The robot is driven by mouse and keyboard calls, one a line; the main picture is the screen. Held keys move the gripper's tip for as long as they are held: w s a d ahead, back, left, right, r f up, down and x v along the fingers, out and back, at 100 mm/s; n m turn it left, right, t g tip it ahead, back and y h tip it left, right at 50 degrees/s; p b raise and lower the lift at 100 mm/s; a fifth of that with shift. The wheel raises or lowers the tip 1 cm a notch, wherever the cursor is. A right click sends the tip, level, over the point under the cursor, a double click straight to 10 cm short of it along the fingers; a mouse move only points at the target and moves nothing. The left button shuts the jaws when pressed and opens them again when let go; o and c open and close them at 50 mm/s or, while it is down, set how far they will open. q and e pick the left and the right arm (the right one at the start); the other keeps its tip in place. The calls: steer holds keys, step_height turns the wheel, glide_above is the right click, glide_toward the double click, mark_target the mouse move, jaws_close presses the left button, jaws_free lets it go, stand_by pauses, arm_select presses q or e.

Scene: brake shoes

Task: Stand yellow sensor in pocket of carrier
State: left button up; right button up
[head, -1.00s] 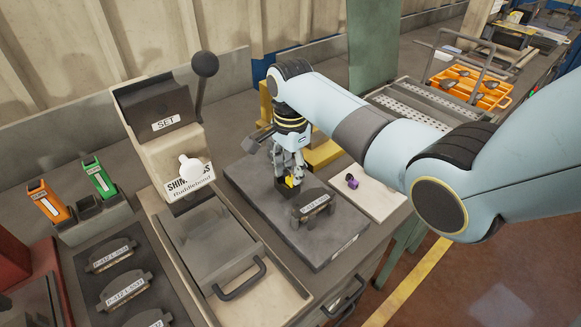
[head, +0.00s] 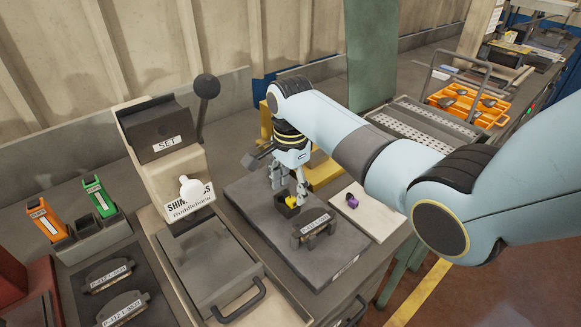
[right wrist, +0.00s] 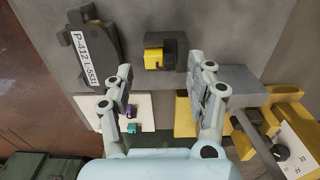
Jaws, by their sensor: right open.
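The yellow sensor (head: 291,202) is a small yellow block with a dark part. It sits at the dark carrier (head: 282,211) on the grey plate. In the right wrist view the sensor (right wrist: 153,58) shows at the left part of the carrier (right wrist: 179,50); how deep it sits in the pocket I cannot tell. My right gripper (head: 289,194) is open, its fingers spread on either side above the sensor; the right wrist view shows a gap between fingers (right wrist: 162,72) and sensor. My left gripper is in neither view.
A brake shoe (head: 314,227) with a label stands on the grey plate (head: 330,262) close to the carrier. A pale board (head: 375,217) with a purple part (head: 352,201) lies to the right. A yellow stand (head: 326,172) is behind. A press (head: 165,150) stands left.

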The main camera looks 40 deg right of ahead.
mark_target(291, 196)
step_height(291, 196, up, 11)
steer(key=shift+r, duration=0.15)
stand_by(0.6)
